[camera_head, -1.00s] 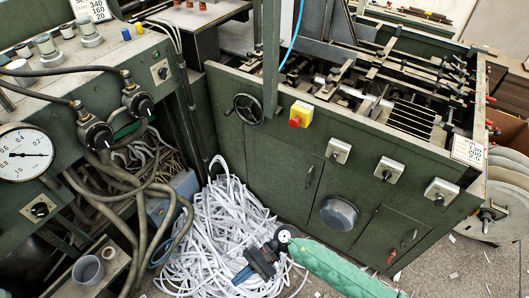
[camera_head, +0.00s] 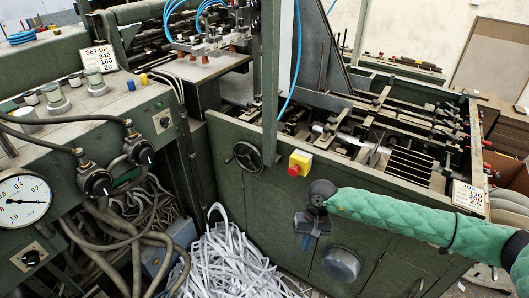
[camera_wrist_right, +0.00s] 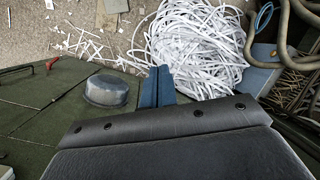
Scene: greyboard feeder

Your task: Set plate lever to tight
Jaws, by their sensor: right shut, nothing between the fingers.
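I cannot tell for sure which part is the plate lever; no label for it is readable. A slanted silver bar (camera_head: 374,152) stands among rods and clamps on the green machine's bed, and may be it. My right gripper (camera_head: 306,242) points down in front of the machine's front panel, left of the round grey cap, its arm coming in from the right. In the right wrist view its blue fingers (camera_wrist_right: 158,72) are together and empty, above the floor and paper strips. My left gripper is not in view.
The green machine (camera_head: 222,200) carries a yellow and red switch (camera_head: 300,163), a black handwheel (camera_head: 243,156) and a round grey cap (camera_head: 341,264). A console with a gauge (camera_head: 22,198) stands at left. White paper strips (camera_head: 235,265) heap on the floor.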

